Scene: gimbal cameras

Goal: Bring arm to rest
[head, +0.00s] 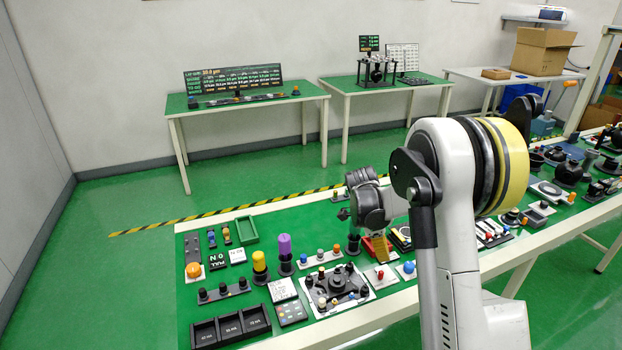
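My arm rises at the right of the head view, a white link with black and yellow joint rings. It bends over the green-topped bench (228,290) to a dark wrist near the middle of the picture. My gripper (343,213) is a small dark shape at the left of that wrist, above the far part of the bench. Its fingers are too small and too much hidden by the wrist to tell open from shut. No held object can be made out.
Many devices crowd the bench at right. Two green tables (215,103) (340,84) stand behind. Green floor lies free at left.

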